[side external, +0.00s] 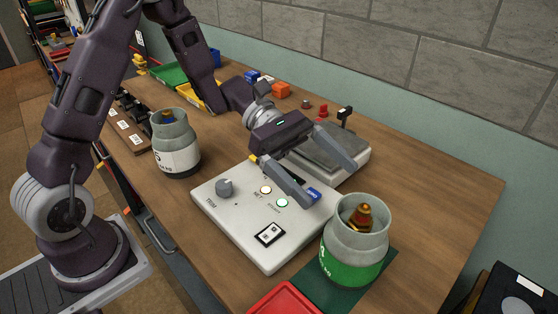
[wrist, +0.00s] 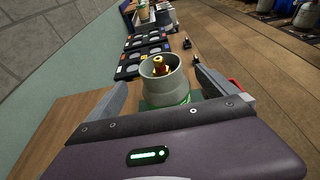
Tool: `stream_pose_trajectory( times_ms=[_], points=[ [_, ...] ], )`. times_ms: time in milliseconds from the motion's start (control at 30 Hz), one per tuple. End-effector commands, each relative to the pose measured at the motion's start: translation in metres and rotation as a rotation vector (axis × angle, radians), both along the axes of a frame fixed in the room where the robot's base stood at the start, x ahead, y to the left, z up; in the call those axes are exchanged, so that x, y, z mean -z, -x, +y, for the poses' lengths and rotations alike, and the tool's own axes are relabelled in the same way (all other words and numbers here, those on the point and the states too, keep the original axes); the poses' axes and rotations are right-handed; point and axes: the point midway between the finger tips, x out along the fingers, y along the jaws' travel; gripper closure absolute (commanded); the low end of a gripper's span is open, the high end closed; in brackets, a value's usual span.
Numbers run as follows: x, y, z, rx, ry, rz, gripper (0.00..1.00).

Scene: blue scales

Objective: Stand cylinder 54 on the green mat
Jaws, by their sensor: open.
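A grey cylinder with a green band and a brass valve (side external: 356,240) stands upright on the green mat (side external: 316,278) at the front right; it also shows in the wrist view (wrist: 166,84). A second grey cylinder with a white label (side external: 176,145) stands upright on the bare table at the left. I cannot read either number. My gripper (side external: 338,186) is open and empty above the scale, its fingers pointing towards the green-banded cylinder but apart from it. In the wrist view that cylinder appears between the fingertips.
A white control box with a knob and lit buttons (side external: 240,222) lies below my gripper, with a weighing platform (side external: 336,152) behind it. A red tray (side external: 284,300) is at the front edge. Coloured bins (side external: 170,74) and small blocks (side external: 281,90) are at the back.

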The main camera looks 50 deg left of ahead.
Motion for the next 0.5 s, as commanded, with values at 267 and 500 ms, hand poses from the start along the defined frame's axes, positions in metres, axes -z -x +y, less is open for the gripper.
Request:
stream_pose_trajectory(
  times_ms=[267, 500],
  points=[
    [-0.026, 0.042, -0.003, 0.182, -0.148, -0.201, 0.03],
    [-0.056, 0.159, 0.048, 0.729, -0.719, -0.852, 0.03]
  ],
)
